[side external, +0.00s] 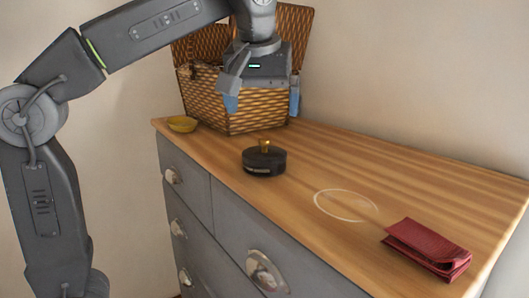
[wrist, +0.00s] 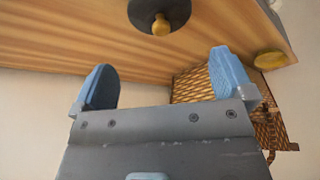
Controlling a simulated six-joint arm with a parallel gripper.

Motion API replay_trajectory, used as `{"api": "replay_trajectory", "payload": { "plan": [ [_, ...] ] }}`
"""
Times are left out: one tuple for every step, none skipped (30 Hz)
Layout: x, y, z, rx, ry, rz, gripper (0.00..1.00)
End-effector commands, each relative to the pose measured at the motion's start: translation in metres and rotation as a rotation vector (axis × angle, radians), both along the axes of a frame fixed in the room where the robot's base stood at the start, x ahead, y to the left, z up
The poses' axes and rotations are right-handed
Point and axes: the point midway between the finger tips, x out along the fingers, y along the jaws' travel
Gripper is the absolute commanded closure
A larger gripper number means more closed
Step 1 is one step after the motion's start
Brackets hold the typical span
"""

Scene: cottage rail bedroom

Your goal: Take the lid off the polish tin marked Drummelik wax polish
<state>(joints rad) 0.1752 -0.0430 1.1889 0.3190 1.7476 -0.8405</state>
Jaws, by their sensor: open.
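The polish tin (side external: 264,163) is a round, dark tin with a small brass knob on top. It stands upright on the dresser top, and its label is too small to read. In the wrist view the tin (wrist: 141,14) shows at the top edge, partly cut off, with its knob (wrist: 161,25) in view; the lid is on it. My gripper (side external: 262,103) is open and empty, with blue fingertips wide apart. It is above the dresser, in front of the wicker basket and higher than the tin. In the wrist view my gripper (wrist: 164,82) points below the tin, clear of it.
An open wicker basket (side external: 213,103) stands at the back, close behind my gripper. A small yellow dish (side external: 182,124) is at the left edge. A white ring (side external: 345,205) marks bare wood (side external: 400,180) right of the tin. A red wallet (side external: 428,249) lies near the front right.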

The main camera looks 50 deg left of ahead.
Motion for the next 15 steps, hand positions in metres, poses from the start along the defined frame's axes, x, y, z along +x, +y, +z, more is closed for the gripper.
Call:
{"api": "replay_trajectory", "payload": {
  "plan": [
    [0.001, 0.003, -0.007, -0.001, 0.002, 0.001, 0.0],
    [0.003, 0.004, -0.012, 0.0, 0.001, 0.001, 0.0],
    [0.004, 0.005, -0.017, 0.0, 0.001, 0.001, 0.0],
    [0.006, 0.006, -0.021, 0.0, 0.001, 0.001, 0.0],
    [0.006, 0.007, -0.024, 0.0, 0.001, 0.001, 0.0],
    [0.007, 0.008, -0.027, 0.0, 0.0, 0.001, 0.0],
    [0.008, 0.009, -0.029, -0.001, 0.0, 0.001, 0.0],
    [0.008, 0.009, -0.03, 0.0, 0.0, 0.001, 0.0],
    [0.009, 0.009, -0.031, 0.0, -0.002, 0.001, 0.0],
    [0.009, 0.01, -0.032, -0.001, -0.002, 0.0, 0.0],
    [0.01, 0.01, -0.034, -0.001, -0.001, 0.001, 0.0],
    [0.01, 0.011, -0.038, -0.001, 0.001, 0.0, 0.0],
    [0.011, 0.012, -0.041, 0.0, 0.0, 0.0, 0.0],
    [0.012, 0.014, -0.046, 0.0, 0.001, 0.0, 0.0],
    [0.013, 0.016, -0.052, 0.0, 0.001, 0.001, 0.0]
  ]
}}
